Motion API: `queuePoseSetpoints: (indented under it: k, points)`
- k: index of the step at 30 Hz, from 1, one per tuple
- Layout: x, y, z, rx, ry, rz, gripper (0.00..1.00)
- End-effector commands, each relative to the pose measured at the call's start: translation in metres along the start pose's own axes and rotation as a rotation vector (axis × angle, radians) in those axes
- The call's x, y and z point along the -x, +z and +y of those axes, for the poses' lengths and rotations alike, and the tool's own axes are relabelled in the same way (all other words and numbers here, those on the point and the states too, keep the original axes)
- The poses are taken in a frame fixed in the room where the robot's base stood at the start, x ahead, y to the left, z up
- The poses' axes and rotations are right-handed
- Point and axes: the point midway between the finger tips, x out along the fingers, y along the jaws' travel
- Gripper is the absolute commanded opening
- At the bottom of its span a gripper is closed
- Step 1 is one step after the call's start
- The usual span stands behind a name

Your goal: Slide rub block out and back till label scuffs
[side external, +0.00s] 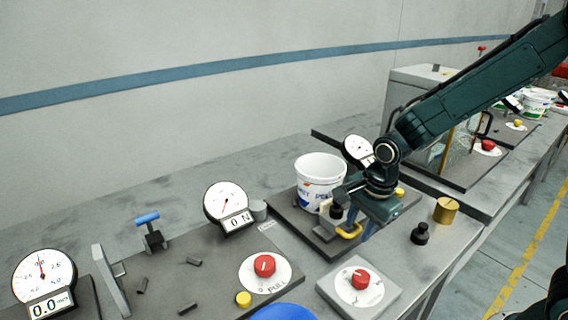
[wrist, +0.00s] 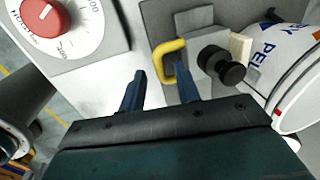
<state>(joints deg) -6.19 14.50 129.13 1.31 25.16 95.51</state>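The rub block (wrist: 208,62) is a small grey block with a yellow loop handle (wrist: 160,56) and a black knob (wrist: 222,68). In the side view the handle (side external: 349,232) shows under my gripper, and the block is partly hidden. A white tub (side external: 319,169) with a blue printed label (side external: 309,194) stands beside the block; part of it shows at right in the wrist view (wrist: 292,78). My gripper (wrist: 160,88) is open with its blue fingers apart. Its right fingertip is close to the handle's near end; I cannot tell if they touch.
A square plate with a red dial (side external: 360,279) lies in front of the tub's base plate. A black weight (side external: 420,234) and a brass weight (side external: 446,210) stand to the right. A force gauge (side external: 226,204) stands left, and a round gauge (side external: 357,150) behind my gripper.

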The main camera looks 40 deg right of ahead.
Motion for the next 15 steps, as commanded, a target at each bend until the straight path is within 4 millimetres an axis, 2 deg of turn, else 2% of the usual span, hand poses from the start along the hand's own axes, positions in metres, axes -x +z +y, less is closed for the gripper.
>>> queuePoseSetpoints:
  k: [8,15]
  points:
    - [0.011,0.000,-0.001,0.000,-0.003,0.000,0.33]
    - [0.038,0.000,-0.001,0.000,-0.005,0.000,0.33]
